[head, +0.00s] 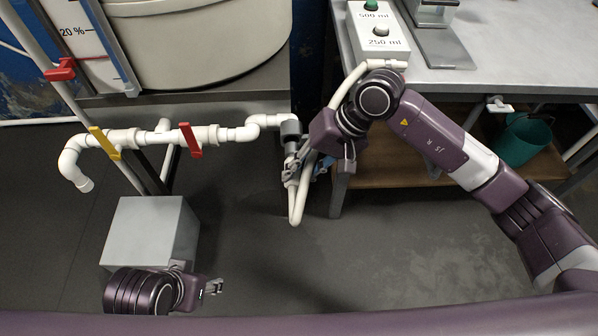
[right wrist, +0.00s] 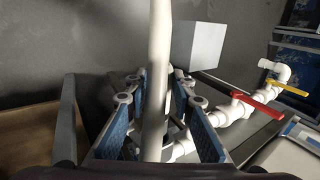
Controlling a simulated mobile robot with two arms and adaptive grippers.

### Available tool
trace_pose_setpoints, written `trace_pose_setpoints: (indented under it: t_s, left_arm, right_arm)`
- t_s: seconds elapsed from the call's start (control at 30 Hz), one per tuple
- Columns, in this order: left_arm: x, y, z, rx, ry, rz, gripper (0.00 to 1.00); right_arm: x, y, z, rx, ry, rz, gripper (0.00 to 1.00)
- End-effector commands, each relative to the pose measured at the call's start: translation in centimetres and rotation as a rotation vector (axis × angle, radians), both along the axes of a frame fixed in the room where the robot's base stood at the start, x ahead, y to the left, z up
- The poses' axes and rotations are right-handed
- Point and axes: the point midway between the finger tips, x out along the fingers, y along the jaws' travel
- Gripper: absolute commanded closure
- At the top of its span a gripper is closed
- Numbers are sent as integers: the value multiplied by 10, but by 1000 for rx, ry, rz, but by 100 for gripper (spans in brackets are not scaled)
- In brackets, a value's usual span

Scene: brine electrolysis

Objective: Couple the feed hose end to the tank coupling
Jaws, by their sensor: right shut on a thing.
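The white feed hose (head: 333,102) hangs from the bench side in a loop and rises to my right gripper (head: 291,170). In the right wrist view the hose (right wrist: 159,60) runs between the blue finger pads of my right gripper (right wrist: 154,125), which is shut on it. The dark grey tank coupling (head: 291,129) sits at the right end of the white pipe, just above the gripper. The fingers hide the hose end, so I cannot tell whether it touches the coupling. My left gripper (head: 214,287) is low at the left, away from the hose; its finger gap is unclear.
White pipework (head: 233,134) with red (head: 190,140) and yellow (head: 104,143) valve handles runs left of the coupling. A grey box (head: 150,228) stands below it. The large tank (head: 190,45) is behind. A bench (head: 480,80) stands at right; the middle floor is clear.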

Motion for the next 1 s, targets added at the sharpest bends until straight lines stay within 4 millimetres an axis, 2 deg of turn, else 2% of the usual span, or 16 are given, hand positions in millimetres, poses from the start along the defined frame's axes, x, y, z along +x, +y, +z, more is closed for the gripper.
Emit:
trace_pose_setpoints:
  t_s: [0.53, 1.0]
  left_arm:
    - [0, 2, -12, 4, 3, -2, 60]
    - [0, 1, -12, 4, 2, -2, 60]
  right_arm:
    - [0, 0, -1, 1, -2, 1, 100]
    - [0, 0, 1, 1, -1, 0, 100]
